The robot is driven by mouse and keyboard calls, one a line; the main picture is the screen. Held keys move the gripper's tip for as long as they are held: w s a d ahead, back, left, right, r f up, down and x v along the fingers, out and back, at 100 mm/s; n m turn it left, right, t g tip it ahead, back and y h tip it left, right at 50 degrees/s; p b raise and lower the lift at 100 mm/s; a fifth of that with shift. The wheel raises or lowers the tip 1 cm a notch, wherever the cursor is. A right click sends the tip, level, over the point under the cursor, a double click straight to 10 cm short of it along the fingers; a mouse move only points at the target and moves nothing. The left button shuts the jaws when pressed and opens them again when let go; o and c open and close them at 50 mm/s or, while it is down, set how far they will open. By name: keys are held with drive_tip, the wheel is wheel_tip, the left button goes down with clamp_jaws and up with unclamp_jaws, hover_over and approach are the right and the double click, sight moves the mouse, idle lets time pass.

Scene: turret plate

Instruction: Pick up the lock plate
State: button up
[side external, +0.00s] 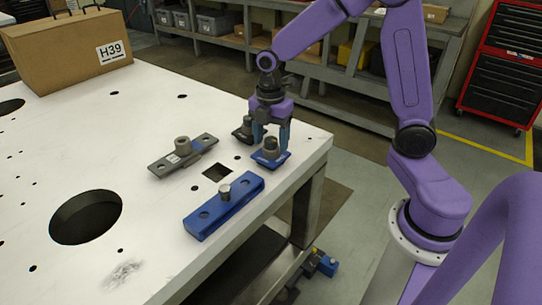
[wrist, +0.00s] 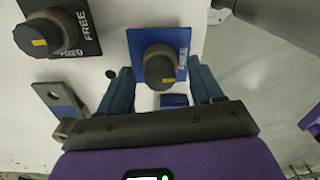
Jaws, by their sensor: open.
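No part is legibly marked as the lock plate. My gripper (side external: 271,137) points down at the table corner, open, its fingers on either side of the black knob (wrist: 160,68) of a small blue plate (side external: 270,159). The wrist view shows this blue plate (wrist: 146,38) marked FREE, with the knob between the fingers; contact cannot be told. A black plate (wrist: 88,43) with a similar yellow-marked knob and FREE label lies beside it. A grey bar (side external: 160,167) with a grey knob and a longer blue bar (side external: 212,217) with a metal pin lie nearby.
The white table (side external: 150,110) has several holes, a large round one (side external: 86,217) and a square one (side external: 217,172) close to the plates. A cardboard box (side external: 68,50) marked H39 stands at the far left. The table edge is close to my gripper.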

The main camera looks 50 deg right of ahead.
clamp_jaws()
drive_tip(key=shift+r, duration=0.15)
